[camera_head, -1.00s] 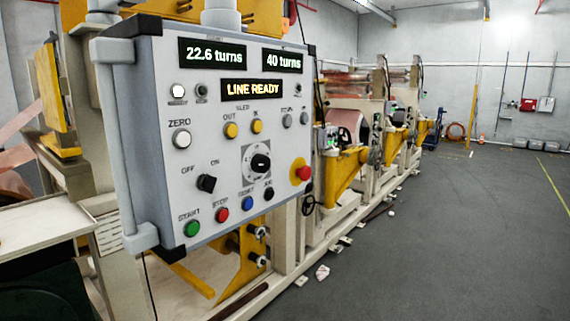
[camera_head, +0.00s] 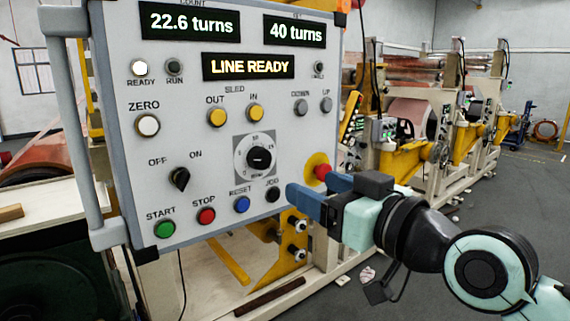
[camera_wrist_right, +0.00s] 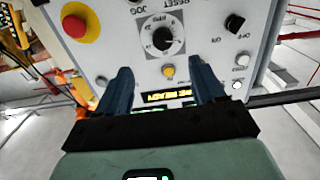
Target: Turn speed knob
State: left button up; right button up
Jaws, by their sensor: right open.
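The speed knob (camera_head: 259,158) is a black knob on a white round dial with a grey square plate, in the middle of the control panel (camera_head: 215,105). In the right wrist view the knob (camera_wrist_right: 162,38) shows beyond the fingertips, roughly between them. My right gripper (camera_head: 305,193) comes in from the right, its blue fingers in front of the panel's lower right part, to the right of and below the knob. In the right wrist view my right gripper (camera_wrist_right: 160,80) is open with nothing between its fingers. My left gripper is not in view.
A red emergency button (camera_head: 322,172) on a yellow base sits close to my right fingers. The jog button (camera_head: 272,194), reset button (camera_head: 242,205) and on-off switch (camera_head: 180,178) are near the knob. Displays read 22.6 turns, 40 turns and LINE READY. Yellow machinery (camera_head: 400,160) stands behind right.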

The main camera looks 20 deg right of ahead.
aim_at(263, 161)
jog(key=p+x, duration=0.1)
jog(key=x, duration=0.3)
jog(key=p+x, duration=0.2)
jog(key=x, duration=0.2)
jog(key=p+x, duration=0.1)
jog(key=x, duration=0.2)
jog(key=shift+w+a+r, duration=0.3)
jog(key=shift+w+r, duration=0.05)
jog(key=shift+w+a+f+p, duration=0.2)
jog(key=shift+w+p, duration=0.15)
jog(key=shift+w, duration=0.3)
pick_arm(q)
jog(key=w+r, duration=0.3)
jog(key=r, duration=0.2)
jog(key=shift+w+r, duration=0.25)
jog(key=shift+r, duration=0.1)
pick_arm(e)
jog(key=shift+s, duration=0.1)
jog(key=shift+c, duration=0.9)
jog(key=c, duration=0.9)
